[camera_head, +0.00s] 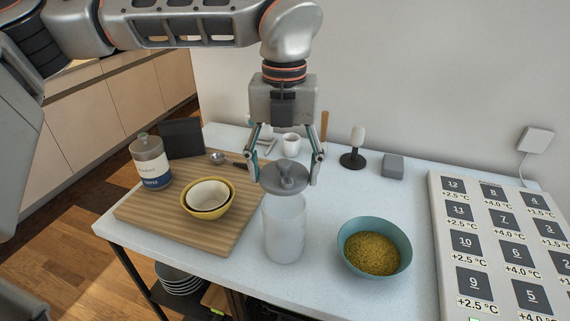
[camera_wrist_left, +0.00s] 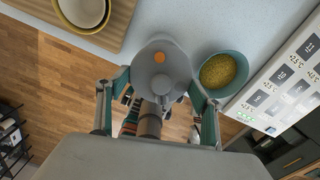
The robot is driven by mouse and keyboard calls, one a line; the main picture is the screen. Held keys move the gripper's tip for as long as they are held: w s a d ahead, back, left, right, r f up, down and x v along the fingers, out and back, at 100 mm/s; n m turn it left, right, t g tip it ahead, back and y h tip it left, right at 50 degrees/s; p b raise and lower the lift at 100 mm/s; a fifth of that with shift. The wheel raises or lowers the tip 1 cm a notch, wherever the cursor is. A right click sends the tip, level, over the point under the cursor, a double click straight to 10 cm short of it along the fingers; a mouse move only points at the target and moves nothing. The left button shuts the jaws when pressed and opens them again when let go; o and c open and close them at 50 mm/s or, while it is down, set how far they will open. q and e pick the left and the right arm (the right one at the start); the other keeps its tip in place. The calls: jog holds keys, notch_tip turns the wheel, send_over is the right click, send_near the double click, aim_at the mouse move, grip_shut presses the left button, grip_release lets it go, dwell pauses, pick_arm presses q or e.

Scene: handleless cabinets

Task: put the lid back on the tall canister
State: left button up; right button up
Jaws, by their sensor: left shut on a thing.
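The tall canister (camera_head: 284,232) is a translucent white cylinder standing upright near the front edge of the table. The grey round lid (camera_head: 284,179) with a knob is held by my left gripper (camera_head: 285,178), right over the canister's mouth. In the head view its lower rim overlaps the canister's top; I cannot tell if they touch. In the left wrist view the lid (camera_wrist_left: 160,66) sits between the fingers of the left gripper (camera_wrist_left: 160,88) and hides the canister. My right gripper is not in view.
A teal bowl of yellow grains (camera_head: 374,247) stands right of the canister. A wooden board (camera_head: 150,213) at left carries nested bowls (camera_head: 208,197) and a labelled jar (camera_head: 151,162). A panel of numbered tiles (camera_head: 497,240) is far right. A mug (camera_head: 291,144) is behind.

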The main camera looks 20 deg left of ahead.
pick_arm(q)
notch_tip(320, 180, down, 4)
jog(key=shift+w+f+b, duration=0.1)
jog(key=shift+b, duration=1.05)
jog(key=shift+f+b, duration=0.45)
jog(key=shift+f, duration=0.2)
jog(key=shift+f, duration=0.15)
dwell(0.9)
jog(key=o, duration=1.6)
